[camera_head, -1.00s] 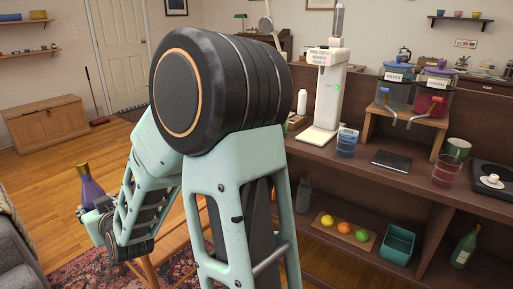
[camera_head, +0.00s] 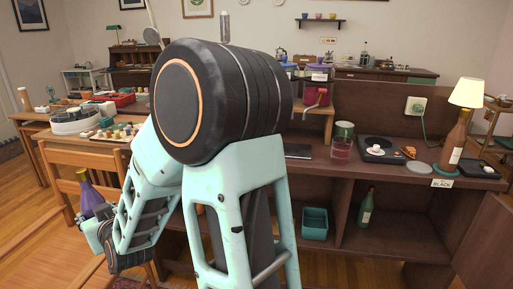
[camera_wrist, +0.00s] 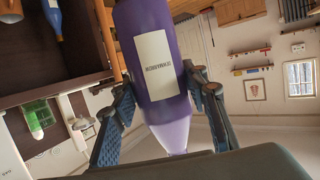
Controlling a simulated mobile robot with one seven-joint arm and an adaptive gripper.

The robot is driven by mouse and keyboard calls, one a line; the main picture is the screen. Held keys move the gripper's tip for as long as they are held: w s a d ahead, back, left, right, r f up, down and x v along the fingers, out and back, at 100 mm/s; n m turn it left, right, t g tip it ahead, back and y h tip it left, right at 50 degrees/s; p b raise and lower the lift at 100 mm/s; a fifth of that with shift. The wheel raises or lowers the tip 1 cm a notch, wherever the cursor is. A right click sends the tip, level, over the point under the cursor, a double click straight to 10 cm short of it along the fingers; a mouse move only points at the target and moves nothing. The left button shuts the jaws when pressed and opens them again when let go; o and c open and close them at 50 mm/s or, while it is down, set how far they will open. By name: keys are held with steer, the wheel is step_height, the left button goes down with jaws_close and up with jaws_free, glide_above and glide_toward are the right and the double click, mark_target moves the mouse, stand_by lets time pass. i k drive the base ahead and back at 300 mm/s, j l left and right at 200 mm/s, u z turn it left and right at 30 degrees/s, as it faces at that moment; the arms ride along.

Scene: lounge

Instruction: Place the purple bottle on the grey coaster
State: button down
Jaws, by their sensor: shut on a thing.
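The purple bottle (camera_head: 91,194) with a gold cap is upright at the left of the head view. My gripper (camera_head: 101,214) is shut on it and holds it in the air in front of a wooden chair. In the wrist view the bottle (camera_wrist: 152,55) fills the middle, with a white label, and the fingers (camera_wrist: 160,98) press on its two sides. A flat grey disc, seemingly the grey coaster (camera_head: 418,168), lies on the counter at the right, far from my gripper. Nothing stands on it.
A "BLACK" label (camera_head: 442,184) is on the counter edge. A wooden chair (camera_head: 75,158) is behind the bottle.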

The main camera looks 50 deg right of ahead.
mark_target(419, 166)
steer(key=j+z, duration=0.1)
steer(key=z, duration=0.75)
